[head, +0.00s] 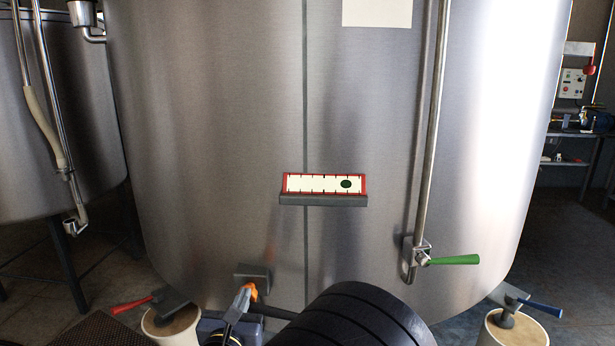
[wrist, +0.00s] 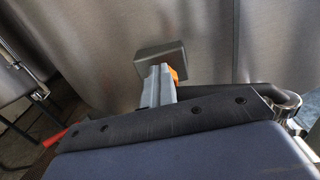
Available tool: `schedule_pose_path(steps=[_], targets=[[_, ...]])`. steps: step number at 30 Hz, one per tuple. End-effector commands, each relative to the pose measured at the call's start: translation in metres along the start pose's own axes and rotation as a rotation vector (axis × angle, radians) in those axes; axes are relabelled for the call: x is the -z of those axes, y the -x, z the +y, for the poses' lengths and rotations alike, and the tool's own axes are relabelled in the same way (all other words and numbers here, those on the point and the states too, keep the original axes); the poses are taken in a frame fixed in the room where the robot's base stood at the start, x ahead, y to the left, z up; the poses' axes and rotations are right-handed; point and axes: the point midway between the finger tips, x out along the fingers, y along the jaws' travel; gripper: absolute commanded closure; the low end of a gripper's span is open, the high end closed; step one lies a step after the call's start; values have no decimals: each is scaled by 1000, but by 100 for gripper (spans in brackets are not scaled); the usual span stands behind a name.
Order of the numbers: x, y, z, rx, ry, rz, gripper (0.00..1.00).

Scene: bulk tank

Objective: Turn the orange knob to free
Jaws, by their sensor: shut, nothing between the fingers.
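The orange knob (head: 249,290) sits below a grey box (head: 252,272) low on the front of the big steel tank (head: 230,120). In the wrist view, the knob (wrist: 174,76) shows only as a small orange piece behind and right of my fingers, under the grey box (wrist: 160,60). My gripper (head: 239,300) is shut and empty, its fingertips (wrist: 160,74) close to the knob. Whether they touch it, I cannot tell. Most of the knob and any marking of its position are hidden.
A red-framed gauge (head: 324,184) with a dark green dot is on the tank above. A green-handled valve (head: 453,260) hangs at the right. A red-handled valve (head: 132,305) and a blue-handled valve (head: 540,307) stand over pale buckets at either side.

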Motion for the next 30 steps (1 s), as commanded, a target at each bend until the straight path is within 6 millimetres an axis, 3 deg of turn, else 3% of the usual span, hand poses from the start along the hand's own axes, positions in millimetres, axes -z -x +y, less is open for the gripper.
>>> schedule_pose_path(steps=[25,30], targets=[[-8,-5,12,-9,-7,-3,100],[-9,5,13,-12,-9,-5,100]])
